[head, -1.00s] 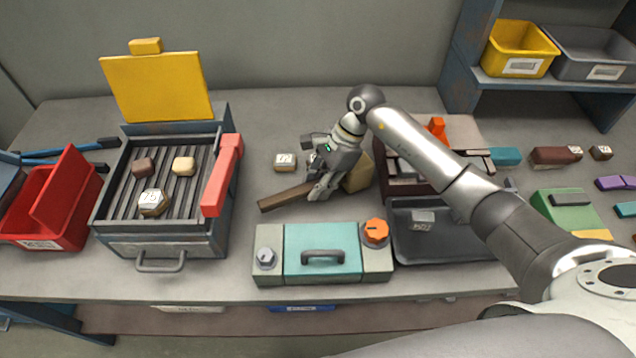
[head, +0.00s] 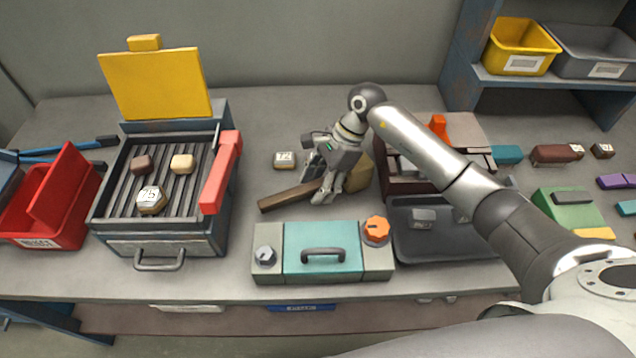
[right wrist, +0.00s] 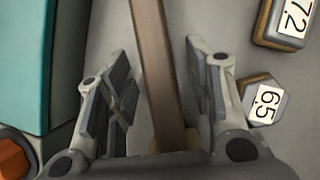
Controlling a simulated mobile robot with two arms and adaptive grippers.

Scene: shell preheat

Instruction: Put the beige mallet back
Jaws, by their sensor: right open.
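The mallet lies on the bench in the middle of the head view. Its brown handle (head: 285,199) points left, and its beige head (head: 358,173) is partly hidden behind my right gripper (head: 332,192). In the right wrist view the handle (right wrist: 152,60) runs between the two spread fingers of the right gripper (right wrist: 160,95), with a gap on each side. A bit of the beige head (right wrist: 178,140) shows at the bottom, close to the palm. The right gripper is open and holds nothing. My left gripper is not in view.
A teal-topped box with knobs (head: 322,245) stands in front of the mallet. A block marked 72 (head: 285,160) and a hexagonal block marked 65 (right wrist: 264,100) lie close by. A grill (head: 160,240) is left, a dark tray (head: 450,248) right.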

